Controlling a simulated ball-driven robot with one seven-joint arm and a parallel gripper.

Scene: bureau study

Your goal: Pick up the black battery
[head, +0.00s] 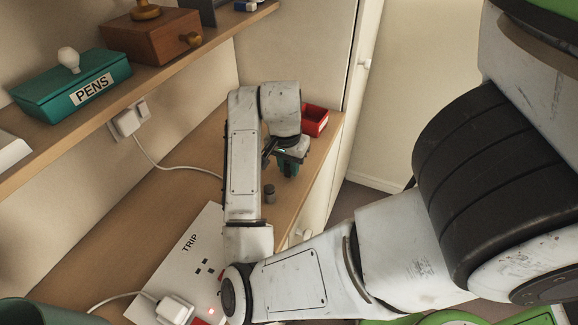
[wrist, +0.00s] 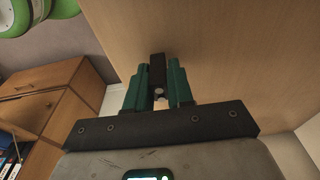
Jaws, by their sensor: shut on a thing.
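My gripper (wrist: 158,78) has green fingers and is shut on the black battery (wrist: 157,66), a dark block with a small round silvery piece near its lower end. In the wrist view the battery sits between the two fingers, in front of the wooden desk surface. In the head view my gripper (head: 285,165) is over the right part of the desk, with its fingers partly behind the arm. I cannot make out the battery in the head view.
A small dark grey cylinder (head: 270,192) stands on the desk (head: 185,190) near my gripper. A red bin (head: 315,120) is at the desk's far end. A white TRIP panel (head: 195,255) lies nearer. A shelf above holds a teal PENS box (head: 75,85) and a wooden box (head: 150,38).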

